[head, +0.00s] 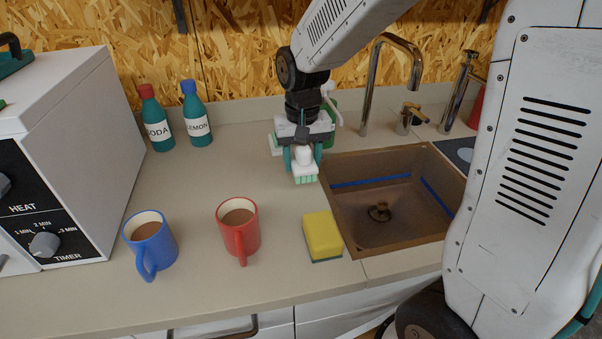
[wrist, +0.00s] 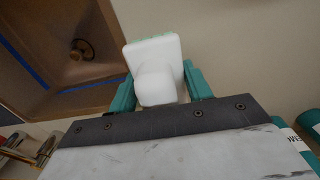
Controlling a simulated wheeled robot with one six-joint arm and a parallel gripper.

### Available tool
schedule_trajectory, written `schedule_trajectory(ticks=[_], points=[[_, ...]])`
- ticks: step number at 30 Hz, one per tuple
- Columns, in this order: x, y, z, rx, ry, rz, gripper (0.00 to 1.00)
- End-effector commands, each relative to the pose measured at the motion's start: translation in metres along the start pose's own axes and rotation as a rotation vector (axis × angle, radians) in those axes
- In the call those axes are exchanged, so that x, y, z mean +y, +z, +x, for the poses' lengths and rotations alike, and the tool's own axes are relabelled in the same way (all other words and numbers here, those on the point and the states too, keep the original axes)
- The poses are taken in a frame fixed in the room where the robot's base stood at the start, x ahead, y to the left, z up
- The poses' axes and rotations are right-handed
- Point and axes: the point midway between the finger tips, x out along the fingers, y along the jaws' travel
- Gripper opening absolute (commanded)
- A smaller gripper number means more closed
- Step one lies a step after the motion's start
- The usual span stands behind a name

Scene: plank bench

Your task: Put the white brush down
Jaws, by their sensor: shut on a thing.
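The white brush (head: 305,170), with pale green bristles facing down, is between the teal fingers of my gripper (head: 303,157). My gripper is shut on its rounded white handle. In the wrist view, the brush (wrist: 155,68) sits between the two fingers (wrist: 160,88), its white body reaching past the fingertips. The brush is over the counter (head: 190,180), just left of the sink. I cannot tell whether its bristles touch the counter.
The sink (head: 384,247) is close on the right. A yellow sponge (head: 322,235), red mug (head: 238,228) and blue mug (head: 150,242) stand toward the front. Soda (head: 156,125) and lemon (head: 197,122) bottles stand at the back left. A green-and-white bottle (head: 331,108) is partly hidden behind my gripper.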

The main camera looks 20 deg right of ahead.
Motion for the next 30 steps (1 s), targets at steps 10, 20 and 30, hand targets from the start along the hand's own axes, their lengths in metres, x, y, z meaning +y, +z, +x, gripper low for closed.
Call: schedule_trajectory(ticks=[10,20,30], points=[[0.000,0.000,0.038,-0.003,0.001,0.000,0.21],[-0.001,0.000,0.043,0.001,0.000,-0.001,0.21],[-0.001,0.000,0.044,0.001,0.000,-0.001,0.71]])
